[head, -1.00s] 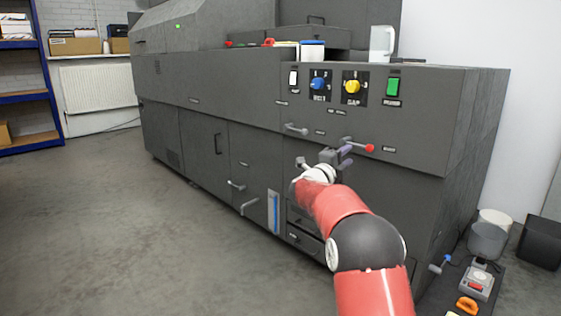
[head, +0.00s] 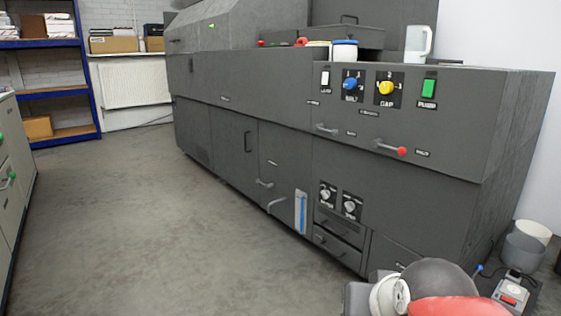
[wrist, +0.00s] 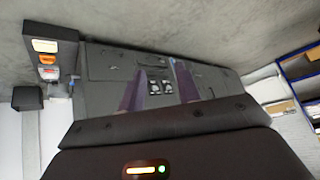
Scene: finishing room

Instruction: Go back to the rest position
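In the head view my red and black arm is folded low at the bottom right, and the frame edge cuts it off. In the wrist view the two purple fingers of my gripper (wrist: 157,72) stand apart with nothing between them. The grey machine (head: 225,125) shows beyond the fingers, clear of them. In the head view the machine's front carries a blue knob (head: 352,84), a yellow knob (head: 387,88), a green push switch (head: 429,88) and a red-tipped lever (head: 401,151).
Open floor (head: 130,220) lies to the left of the machine. A pale drawer cabinet (head: 12,175) stands at the left edge, and a blue shelf (head: 88,70) is behind.

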